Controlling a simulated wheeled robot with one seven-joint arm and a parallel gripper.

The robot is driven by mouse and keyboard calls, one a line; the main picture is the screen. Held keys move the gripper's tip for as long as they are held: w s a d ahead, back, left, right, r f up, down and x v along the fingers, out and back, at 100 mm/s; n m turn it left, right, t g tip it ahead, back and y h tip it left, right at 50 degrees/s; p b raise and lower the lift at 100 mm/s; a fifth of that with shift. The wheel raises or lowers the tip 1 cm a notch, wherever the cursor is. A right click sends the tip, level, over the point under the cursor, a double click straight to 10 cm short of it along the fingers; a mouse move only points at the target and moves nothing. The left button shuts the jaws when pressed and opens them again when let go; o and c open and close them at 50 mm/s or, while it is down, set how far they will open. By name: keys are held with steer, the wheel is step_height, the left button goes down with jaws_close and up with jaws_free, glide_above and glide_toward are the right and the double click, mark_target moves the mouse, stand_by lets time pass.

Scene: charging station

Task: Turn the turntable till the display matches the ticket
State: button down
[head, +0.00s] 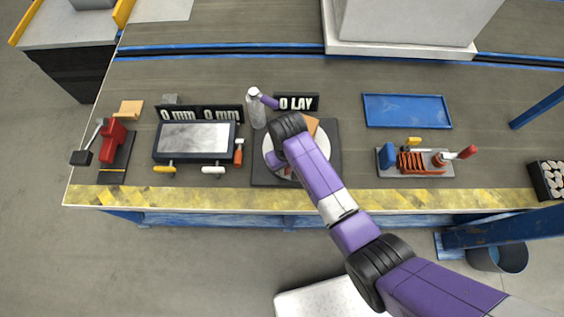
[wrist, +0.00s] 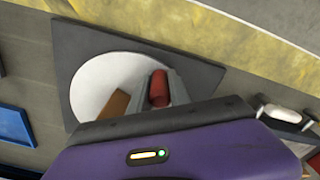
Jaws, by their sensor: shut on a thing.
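The turntable is a white disc (head: 269,146) on a dark square plate (head: 331,150) near the table's front edge. It also shows in the wrist view (wrist: 88,78). A tan-brown block (head: 312,125) sits on the disc, beside my gripper in the wrist view (wrist: 113,106). My gripper (head: 284,169) is down over the disc, partly hidden by my arm. In the wrist view its fingers are shut on a red upright knob (wrist: 159,87). The display (head: 296,102) behind the turntable reads "0 LAY". I cannot make out a ticket.
To the right are a blue tray (head: 407,111) and a spring fixture (head: 418,162).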

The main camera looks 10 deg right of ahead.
mark_target(326, 149)
steer(key=shift+s+d+r+n+p, duration=0.2)
steer(key=shift+s+d+n+p, duration=0.2)
steer(key=shift+d+n+p, duration=0.5)
steer(key=shift+s+d+n+p, duration=0.2)
steer(key=shift+d+n+p, duration=0.3)
steer(key=shift+n, duration=0.3)
steer(key=shift+s+d+n+p, duration=0.2)
steer(key=shift+d+n+p, duration=0.3)
steer(key=shift+n, duration=0.3)
steer(key=shift+d+f+n+p, duration=0.1)
steer(key=shift+d+n+p, duration=0.85)
steer(key=shift+d+n, duration=1)
steer(key=shift+w+d+n, duration=0.25)
steer(key=shift+d+n, duration=0.6)
steer(key=shift+n, duration=0.5)
steer(key=shift+w+d+n, duration=0.3)
steer(key=shift+d+n, duration=0.25)
steer(key=shift+n, duration=0.15)
steer(key=shift+w+d+n, duration=0.3)
steer(key=shift+d+n, duration=0.25)
steer(key=shift+n, duration=0.15)
steer(key=shift+w+d+n, duration=0.65)
steer(key=shift+d+n, duration=0.05)
steer(key=shift+n, duration=0.5)
steer(key=shift+w+d+n+b, duration=0.3)
steer(key=shift+w+d+n, duration=0.35)
steer(key=shift+n, duration=0.45)
steer(key=shift+w, duration=0.15)
